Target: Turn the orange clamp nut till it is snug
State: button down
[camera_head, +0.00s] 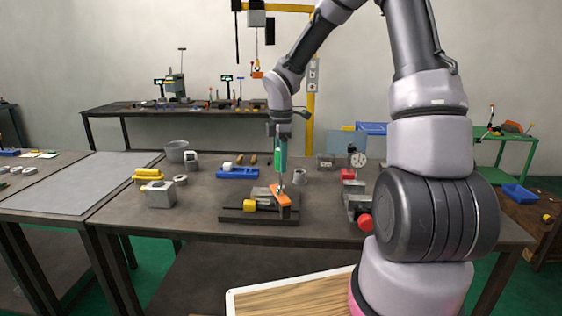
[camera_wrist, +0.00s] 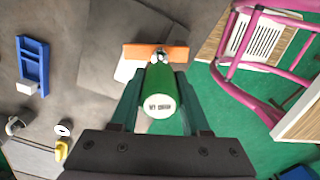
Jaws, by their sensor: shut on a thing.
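My gripper (camera_head: 280,146) is shut on a green-handled driver (camera_head: 281,158) and holds it upright above the work fixture. In the wrist view the green handle (camera_wrist: 165,85) sits between the two fingers, its labelled end towards the camera. The driver's metal shaft points down at the orange clamp (camera_head: 283,197), a flat bar on the dark fixture base (camera_head: 232,215). In the wrist view the orange clamp (camera_wrist: 135,51) lies beyond the driver's metal end. The nut itself is hidden or too small to tell, and I cannot tell whether the driver touches it.
A blue tray (camera_head: 237,173), a grey block (camera_head: 158,195), yellow blocks (camera_head: 147,174) and a grey cup (camera_head: 299,176) stand on the bench. A dial gauge stand (camera_head: 357,160) is to the right. The bench's front left is fairly clear.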

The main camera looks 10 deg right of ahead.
dwell(0.5)
jog(key=m, duration=0.3)
jog(key=shift+m, duration=0.4)
jog(key=shift+m, duration=1.6)
jog(key=shift+m, duration=1.7)
